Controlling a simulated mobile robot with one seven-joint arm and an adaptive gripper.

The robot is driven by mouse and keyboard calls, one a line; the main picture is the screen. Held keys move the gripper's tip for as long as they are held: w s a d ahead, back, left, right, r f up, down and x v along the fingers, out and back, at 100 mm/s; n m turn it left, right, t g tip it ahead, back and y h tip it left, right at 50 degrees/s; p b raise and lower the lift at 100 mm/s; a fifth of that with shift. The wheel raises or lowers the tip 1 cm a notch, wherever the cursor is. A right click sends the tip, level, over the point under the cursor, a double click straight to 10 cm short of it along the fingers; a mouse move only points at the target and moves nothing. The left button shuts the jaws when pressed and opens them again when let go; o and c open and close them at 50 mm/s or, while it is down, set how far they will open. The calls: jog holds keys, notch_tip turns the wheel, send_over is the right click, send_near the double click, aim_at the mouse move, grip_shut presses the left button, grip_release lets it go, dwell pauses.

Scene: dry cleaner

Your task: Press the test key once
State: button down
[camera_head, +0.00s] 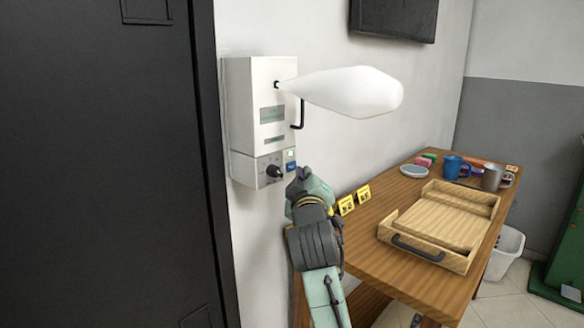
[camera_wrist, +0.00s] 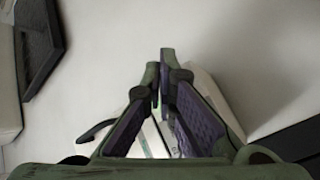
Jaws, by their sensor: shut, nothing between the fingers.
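A pale wall unit (camera_head: 262,85) hangs on the wall beside the dark cabinet. Its lower panel has a black knob (camera_head: 273,171), a small green-lit square (camera_head: 290,153) and a blue key (camera_head: 291,166); their labels are too small to read, so I cannot tell which is the test key. My gripper (camera_head: 299,177) is just right of and below the blue key; I cannot tell whether it touches the panel. In the wrist view my gripper (camera_wrist: 160,68) has its fingertips together and empty, with the pale unit (camera_wrist: 150,140) partly hidden behind the fingers.
A white inflated bag (camera_head: 350,91) sticks out from the unit above my gripper, near a black hooked handle (camera_head: 298,114). A wooden table (camera_head: 375,245) with a wooden tray (camera_head: 455,262), mugs and yellow number tags stands to the right. A dark cabinet (camera_head: 100,170) fills the left.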

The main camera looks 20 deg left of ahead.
jog(key=shift+d, duration=0.1)
jog(key=d, duration=0.1)
jog(key=s+d, duration=0.1)
jog(key=d, duration=0.2)
jog(key=shift+s+d, duration=0.25)
jog(key=shift+s, duration=0.1)
dwell(0.9)
